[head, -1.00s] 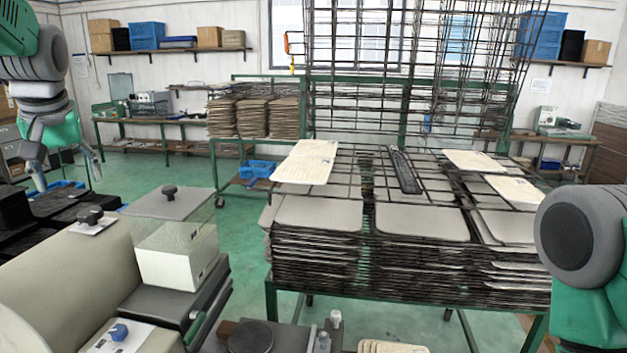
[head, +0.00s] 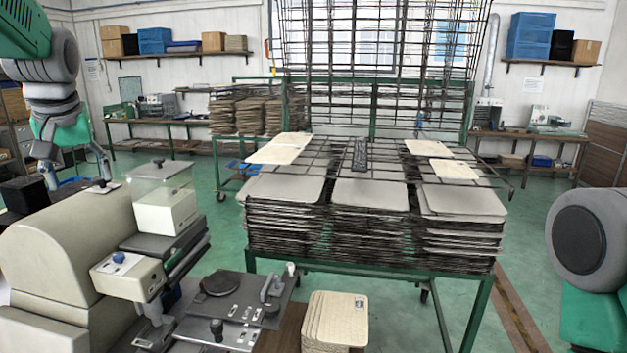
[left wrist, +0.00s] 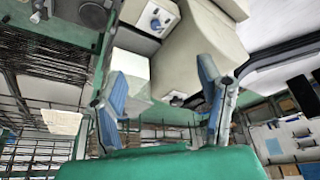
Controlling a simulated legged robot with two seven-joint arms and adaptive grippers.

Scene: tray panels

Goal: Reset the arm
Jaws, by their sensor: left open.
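My left arm comes in at the left edge of the head view. Its left gripper (head: 80,178) hangs down with the fingers spread, empty, behind the beige machine (head: 70,235). In the left wrist view the two blue-padded fingers of the left gripper (left wrist: 160,85) stand wide apart with nothing held between them. The beige machine also shows in that view (left wrist: 205,45), beyond the fingers. Of my right arm only a grey and green joint shows at the right edge of the head view; its gripper is out of view.
A green-framed rack cart (head: 380,267) bears stacked grey panels (head: 370,195), with pale sheets (head: 283,148) on its wire top. A stack of pale panels (head: 335,318) stands in front. Green floor (head: 530,270) is free right of the cart.

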